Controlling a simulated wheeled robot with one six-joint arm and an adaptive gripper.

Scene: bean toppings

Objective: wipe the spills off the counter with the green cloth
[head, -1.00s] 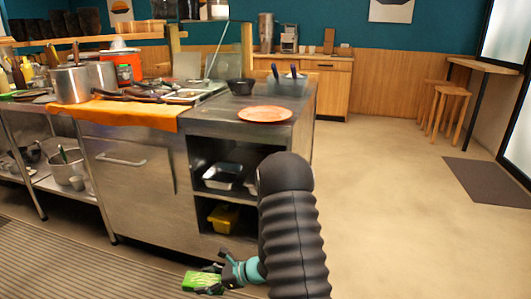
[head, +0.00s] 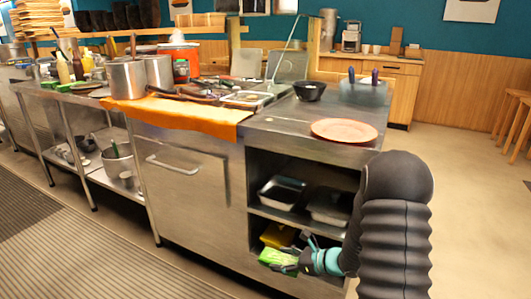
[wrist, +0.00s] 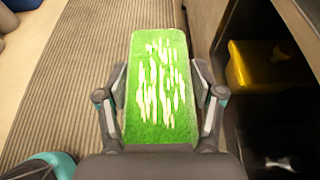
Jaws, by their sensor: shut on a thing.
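My gripper (head: 301,259) is low in front of the counter's open shelves, well below the counter top. It is shut on the green cloth (head: 277,258). In the wrist view the cloth (wrist: 146,122) is a flat green rectangle with pale streaks, between the two fingers of my gripper (wrist: 160,105). I cannot tell whether the streaks are a pattern or a smear. The steel counter top (head: 283,124) is seen at a slant.
An orange plate (head: 343,130) and a black bowl (head: 309,91) stand on the counter. An orange cloth (head: 180,115) hangs over its edge, beside steel pots (head: 127,79). A yellow container (head: 278,235) and metal trays (head: 281,192) sit on the shelves. Floor is open at right.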

